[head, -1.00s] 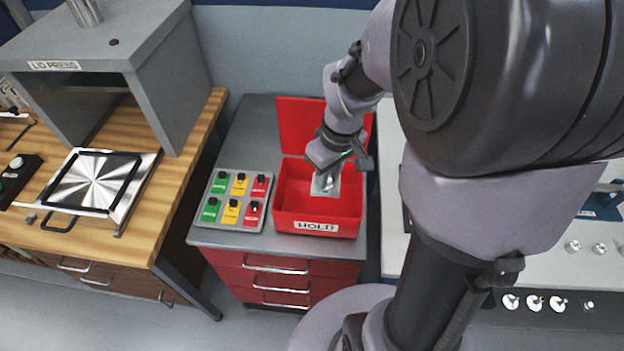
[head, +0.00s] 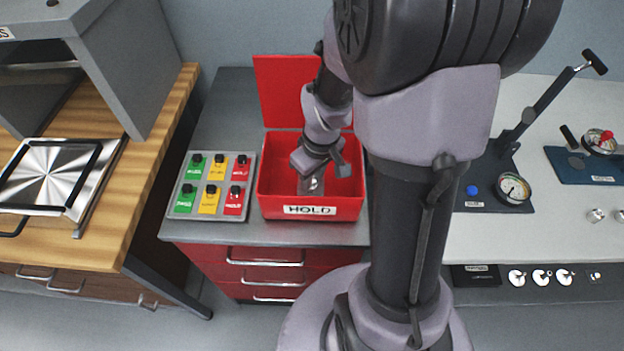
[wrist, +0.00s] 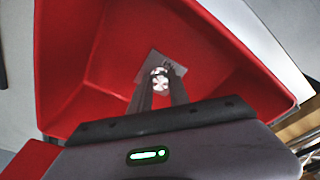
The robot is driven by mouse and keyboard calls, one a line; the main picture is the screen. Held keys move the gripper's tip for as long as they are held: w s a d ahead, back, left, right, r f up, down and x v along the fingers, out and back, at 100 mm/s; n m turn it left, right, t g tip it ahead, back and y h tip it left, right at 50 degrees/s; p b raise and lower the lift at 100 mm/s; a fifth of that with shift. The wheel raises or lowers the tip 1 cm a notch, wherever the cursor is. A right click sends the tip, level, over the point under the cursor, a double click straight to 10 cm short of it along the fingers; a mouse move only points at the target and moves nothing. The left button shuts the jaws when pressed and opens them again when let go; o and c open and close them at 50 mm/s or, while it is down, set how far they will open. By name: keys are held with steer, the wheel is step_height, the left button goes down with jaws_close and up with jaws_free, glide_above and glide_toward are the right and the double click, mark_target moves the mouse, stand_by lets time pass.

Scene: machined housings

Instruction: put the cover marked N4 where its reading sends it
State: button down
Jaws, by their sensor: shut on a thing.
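My gripper (head: 313,184) reaches down into the red bin labelled HOLD (head: 310,210). It is shut on a grey square cover (head: 308,187) with a shiny round knob. In the wrist view the cover (wrist: 151,66) sits between the fingertips (wrist: 160,84), inside the red walls of the bin (wrist: 90,60). Small dark marking shows on the cover near the knob, too small to read. I cannot tell whether the cover touches the bin floor.
A panel with green, yellow and red tagged switches (head: 210,188) stands left of the bin. The lid press (head: 105,60) and a shiny plate (head: 48,178) are further left. Right of my arm, a white bench holds a lever device with a gauge (head: 513,188) and several small knobbed parts below.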

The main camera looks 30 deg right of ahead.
mark_target(316, 190)
steer(key=c, duration=1.6)
jaws_free()
steer(key=shift+f, duration=0.15)
steer(key=o, duration=0.4)
steer(key=shift+c, duration=0.2)
step_height(316, 190, up, 13)
steer(key=s+p, duration=0.2)
steer(key=p, duration=0.4)
steer(key=s+a+r+m+t, duration=0.2)
steer(key=s+a+r+m, duration=0.1)
steer(key=a+r, duration=0.3)
steer(key=s+a+r+m+t+y, duration=0.1)
steer(key=s+a+r+m+t, duration=0.1)
steer(key=s+a+r, duration=0.4)
steer(key=a+m, duration=0.1)
steer(key=a, duration=0.1)
steer(key=shift+s+a+r+m+y, duration=0.25)
steer(key=shift+a+r+m+y, duration=0.05)
